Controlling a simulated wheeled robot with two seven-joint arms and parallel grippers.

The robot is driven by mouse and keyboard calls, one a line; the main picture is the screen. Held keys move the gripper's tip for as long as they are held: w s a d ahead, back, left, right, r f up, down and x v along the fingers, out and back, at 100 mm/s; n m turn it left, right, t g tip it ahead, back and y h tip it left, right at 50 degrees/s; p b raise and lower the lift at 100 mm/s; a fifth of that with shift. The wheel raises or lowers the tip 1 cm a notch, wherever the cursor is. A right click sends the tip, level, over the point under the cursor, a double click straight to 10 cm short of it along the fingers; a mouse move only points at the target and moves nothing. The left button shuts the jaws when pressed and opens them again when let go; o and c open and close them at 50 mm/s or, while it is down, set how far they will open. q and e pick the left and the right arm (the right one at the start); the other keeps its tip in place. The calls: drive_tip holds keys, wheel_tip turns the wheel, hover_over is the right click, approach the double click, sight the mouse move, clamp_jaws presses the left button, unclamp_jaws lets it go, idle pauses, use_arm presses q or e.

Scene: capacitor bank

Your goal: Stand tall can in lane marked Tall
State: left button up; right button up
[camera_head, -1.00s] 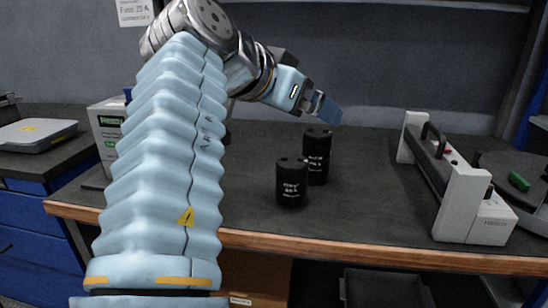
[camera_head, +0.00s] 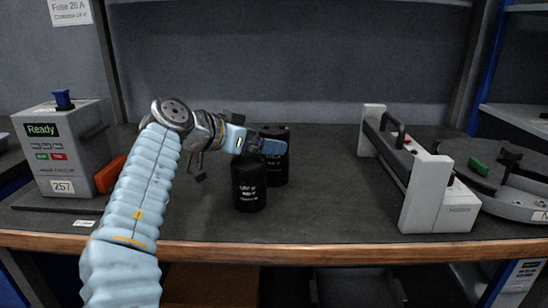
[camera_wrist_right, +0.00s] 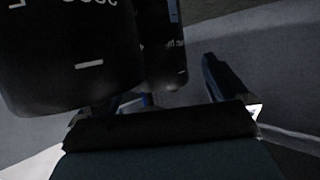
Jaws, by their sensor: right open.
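Two black cylindrical cans stand upright on the dark bench. The taller can (camera_head: 277,166) is at the back right, and the shorter can (camera_head: 249,187) is in front of it to the left. My right gripper (camera_head: 268,147) is open near the can tops, its bluish finger overlapping the taller can in the head view. Contact cannot be told. In the right wrist view, two black cans fill the upper left, a large near one (camera_wrist_right: 70,55) and a narrower one (camera_wrist_right: 161,45) behind. The right gripper (camera_wrist_right: 165,98) shows there with one finger clear and the other partly hidden.
A grey and white frame with a black handle (camera_head: 411,195) stands at the right, beside a round grey device (camera_head: 500,177). A grey box reading "Ready" (camera_head: 68,150) stands at the left. The bench between the cans and the frame is clear.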

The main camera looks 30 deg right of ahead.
drive_tip(key=x, duration=0.4)
drive_tip(key=shift+w+d, duration=0.15)
drive_tip(key=shift+d, duration=0.3)
drive_tip(key=shift+c, duration=0.3)
drive_tip(key=c, duration=1.4)
drive_tip(key=shift+r, duration=0.15)
drive_tip(key=shift+c, duration=1.4)
drive_tip(key=shift+r, duration=0.1)
